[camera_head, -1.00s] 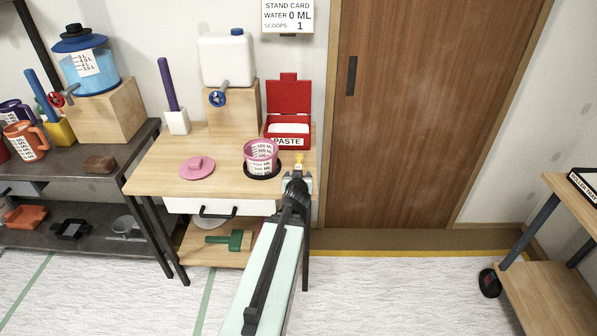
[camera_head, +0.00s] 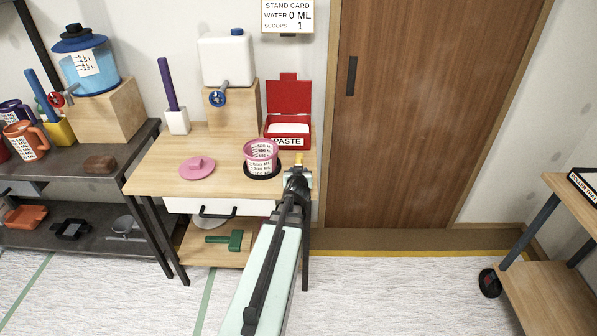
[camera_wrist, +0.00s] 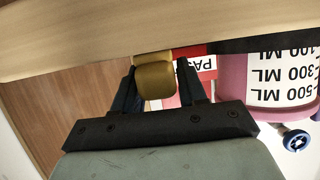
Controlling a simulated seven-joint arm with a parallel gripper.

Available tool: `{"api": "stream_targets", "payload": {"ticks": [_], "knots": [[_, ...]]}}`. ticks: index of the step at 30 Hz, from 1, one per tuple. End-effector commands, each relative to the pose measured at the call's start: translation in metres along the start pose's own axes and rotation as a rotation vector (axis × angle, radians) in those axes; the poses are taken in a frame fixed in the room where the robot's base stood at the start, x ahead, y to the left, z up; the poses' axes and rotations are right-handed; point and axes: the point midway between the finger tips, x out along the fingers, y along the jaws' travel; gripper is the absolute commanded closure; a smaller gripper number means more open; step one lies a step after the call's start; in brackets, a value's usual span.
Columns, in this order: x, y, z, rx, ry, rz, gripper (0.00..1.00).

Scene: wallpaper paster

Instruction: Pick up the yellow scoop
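The yellow scoop (camera_head: 299,158) is at the right front edge of the wooden table, mostly hidden behind my gripper (camera_head: 297,175) in the head view. In the wrist view a rounded yellow part of the scoop (camera_wrist: 156,78) lies between the two dark fingers of my gripper (camera_wrist: 157,82). The fingers stand close on both sides of it. I cannot tell whether they press on it. The rest of the scoop is hidden.
A pink measuring cup (camera_head: 260,152) stands on a black round base just left of my gripper. The open red paste box (camera_head: 287,140) is behind. A pink lid (camera_head: 197,168) lies on the table (camera_head: 152,172) at left. A door is at right.

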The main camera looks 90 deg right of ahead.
Motion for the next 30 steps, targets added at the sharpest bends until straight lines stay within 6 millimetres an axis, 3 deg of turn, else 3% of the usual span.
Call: {"api": "stream_targets", "payload": {"ticks": [10,20,30], "knots": [[0.0,0.0,0.0,0.0,0.0,0.0,0.93],[-0.002,0.0,-0.004,-0.001,0.001,0.0,0.93],[-0.017,0.0,-0.04,-0.001,0.003,0.0,0.93]]}}
